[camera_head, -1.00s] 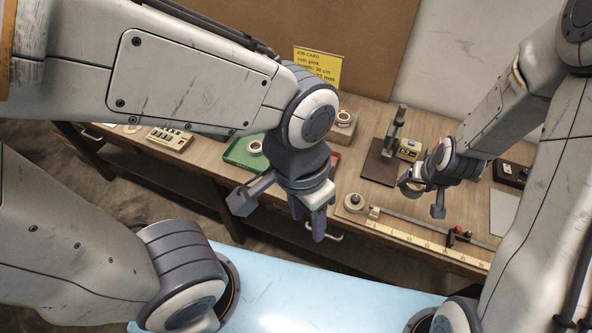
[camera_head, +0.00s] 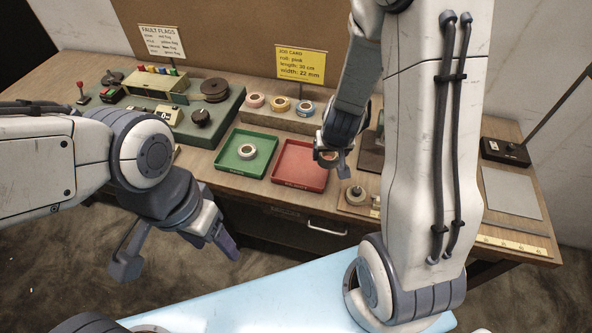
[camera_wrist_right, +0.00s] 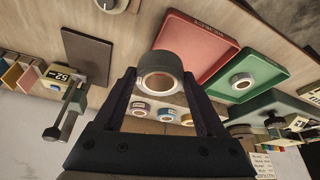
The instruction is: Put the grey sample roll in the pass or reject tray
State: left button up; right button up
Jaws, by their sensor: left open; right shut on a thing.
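My right gripper (camera_head: 333,160) is shut on the grey sample roll (camera_wrist_right: 160,78), which sits between its fingers in the right wrist view. In the head view the roll (camera_head: 328,156) shows just right of the red tray (camera_head: 300,182), above the bench. The red tray also shows in the right wrist view (camera_wrist_right: 196,50) and looks empty. The green tray (camera_head: 228,167) stands left of the red one and holds a whitish roll (camera_head: 246,151). My left gripper (camera_head: 182,262) is open and empty, low in front of the bench.
Pink, yellow and blue tape rolls (camera_head: 280,104) stand on a wooden block behind the trays. A green machine base (camera_head: 205,128) is left of them. A yellow job card (camera_head: 301,65) stands at the back.

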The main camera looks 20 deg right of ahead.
jog(key=s+d+m+b, duration=0.1)
jog(key=s+d+m, duration=0.1)
jog(key=d, duration=0.1)
send_over(301, 172)
jog(key=s, duration=0.2)
jog(key=shift+h, duration=0.3)
jog(key=f, duration=0.7)
jog(key=shift+w+a+f, duration=0.15)
jog(key=shift+w+a, duration=0.05)
jog(key=shift+a, duration=0.05)
jog(key=shift+w+a+f, duration=0.1)
jog(key=shift+f, duration=0.25)
pick_arm(q)
notch_tip(301, 172, down, 4)
jog(key=shift+f+b, duration=0.1)
jog(key=shift+b, duration=1.15)
pick_arm(e)
notch_tip(301, 172, down, 4)
jog(key=shift+r, duration=0.25)
jog(key=shift+f, duration=0.15)
jog(key=o, duration=1.4)
jog(key=shift+r, duration=0.55)
pick_arm(q)
notch_tip(301, 172, up, 7)
jog(key=p, duration=0.6)
jog(key=shift+f+p, duration=0.15)
jog(key=shift+p, duration=0.15)
pick_arm(e)
jog(key=v, duration=1.1)
